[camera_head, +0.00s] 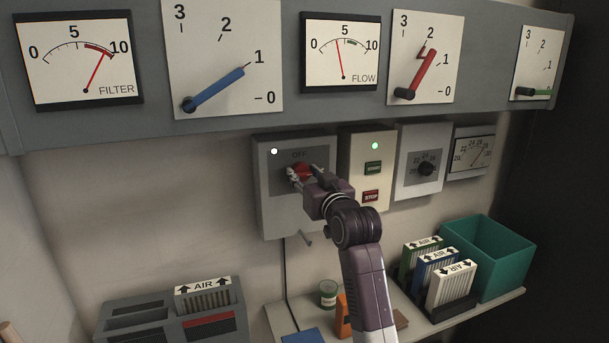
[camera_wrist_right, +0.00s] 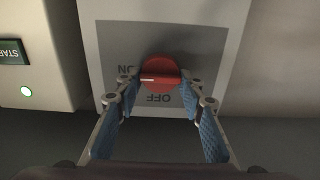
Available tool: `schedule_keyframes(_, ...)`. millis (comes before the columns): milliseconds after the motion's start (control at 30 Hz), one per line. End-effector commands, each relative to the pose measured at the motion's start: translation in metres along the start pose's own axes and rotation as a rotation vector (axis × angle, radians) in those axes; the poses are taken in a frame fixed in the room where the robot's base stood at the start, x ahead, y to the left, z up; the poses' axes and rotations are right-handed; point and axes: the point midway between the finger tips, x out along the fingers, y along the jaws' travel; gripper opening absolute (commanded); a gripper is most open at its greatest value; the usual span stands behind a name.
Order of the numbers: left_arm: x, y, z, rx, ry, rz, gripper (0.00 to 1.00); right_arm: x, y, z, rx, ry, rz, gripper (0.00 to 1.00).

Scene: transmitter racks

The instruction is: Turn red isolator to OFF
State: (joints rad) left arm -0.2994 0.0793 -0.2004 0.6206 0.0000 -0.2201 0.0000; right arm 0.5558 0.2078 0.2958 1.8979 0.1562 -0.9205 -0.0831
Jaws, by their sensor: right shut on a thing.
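The red isolator knob (camera_head: 302,171) is on a grey box (camera_head: 268,205) on the wall, under an OFF label. In the right wrist view, which is upside down, the knob (camera_wrist_right: 160,66) has a pale line lying about level, its end toward the ON label (camera_wrist_right: 125,70). The OFF label (camera_wrist_right: 158,98) is at the lower side there. My right gripper (camera_head: 300,174) is shut on the knob, with a finger at each side of it. The fingers partly hide the knob in the head view. My left gripper is not in view.
Right of the box are a START/STOP panel (camera_head: 358,190) with a green lamp, a dial box (camera_head: 411,184) and a small meter (camera_head: 473,152). Above runs a gauge panel (camera_head: 288,70). Below, a shelf holds filters (camera_head: 452,285) and a teal bin (camera_head: 490,255).

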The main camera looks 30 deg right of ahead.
Motion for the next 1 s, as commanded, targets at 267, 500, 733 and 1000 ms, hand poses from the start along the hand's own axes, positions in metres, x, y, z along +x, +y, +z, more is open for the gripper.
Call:
schedule_keyframes(267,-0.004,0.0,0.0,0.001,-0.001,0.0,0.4,0.0,0.0,-0.001,-0.08,0.0,0.001,0.12)
schedule_keyframes(500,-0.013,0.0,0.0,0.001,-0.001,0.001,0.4,0.0,-0.001,-0.002,-0.257,-0.001,0.001,0.12)
schedule_keyframes(733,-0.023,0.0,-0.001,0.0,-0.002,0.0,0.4,0.0,-0.002,-0.001,-0.475,-0.002,0.0,0.12)
schedule_keyframes(1000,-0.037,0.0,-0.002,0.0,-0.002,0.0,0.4,0.0,-0.003,-0.001,-0.732,-0.002,0.0,0.12)
